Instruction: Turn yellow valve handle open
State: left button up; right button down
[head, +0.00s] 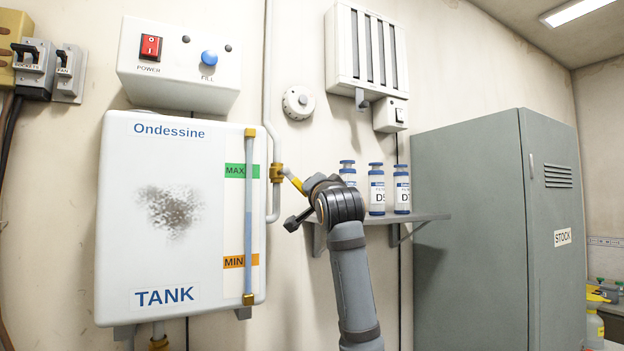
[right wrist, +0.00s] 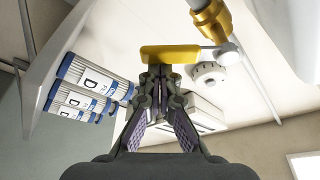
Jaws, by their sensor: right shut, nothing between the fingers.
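The yellow valve handle (head: 293,181) sticks out from a brass valve (head: 276,172) on the white pipe right of the tank. In the head view the handle slants down to the right. In the right wrist view the handle (right wrist: 183,54) lies across the picture just beyond the fingertips, with the brass fitting (right wrist: 211,22) at upper right. My right gripper (right wrist: 160,74) is shut and empty, its tips close to the handle's underside. I cannot tell whether they touch. In the head view the wrist hides most of this gripper. My left gripper is not in view.
The white tank (head: 180,260) with its level tube stands left of the valve. Several blue-and-white bottles, one labelled D5 (head: 377,196), stand on a wall shelf (head: 420,217) just right of the gripper. A grey cabinet (head: 470,230) fills the right side.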

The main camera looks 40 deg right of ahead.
aim_at(302, 192)
jog(key=m, duration=0.1)
jog(key=a+f+m+g+b, duration=0.1)
jog(key=m, duration=0.1)
jog(key=a+f+m+b, duration=0.1)
jog(key=m, duration=0.1)
jog(key=shift+w+a+g, duration=0.2)
jog(key=shift+g, duration=0.1)
pick_arm(q)
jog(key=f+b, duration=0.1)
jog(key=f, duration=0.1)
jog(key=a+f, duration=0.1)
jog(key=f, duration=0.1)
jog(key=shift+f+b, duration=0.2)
jog(key=shift+b, duration=0.2)
pick_arm(e)
jog(key=m, duration=0.1)
jog(key=a+m+g, duration=0.1)
jog(key=m, duration=0.1)
jog(key=shift+w+a+f, duration=0.2)
jog(key=shift+a+f, duration=0.1)
jog(key=shift+f, duration=0.05)
jog(key=shift+a, duration=0.1)
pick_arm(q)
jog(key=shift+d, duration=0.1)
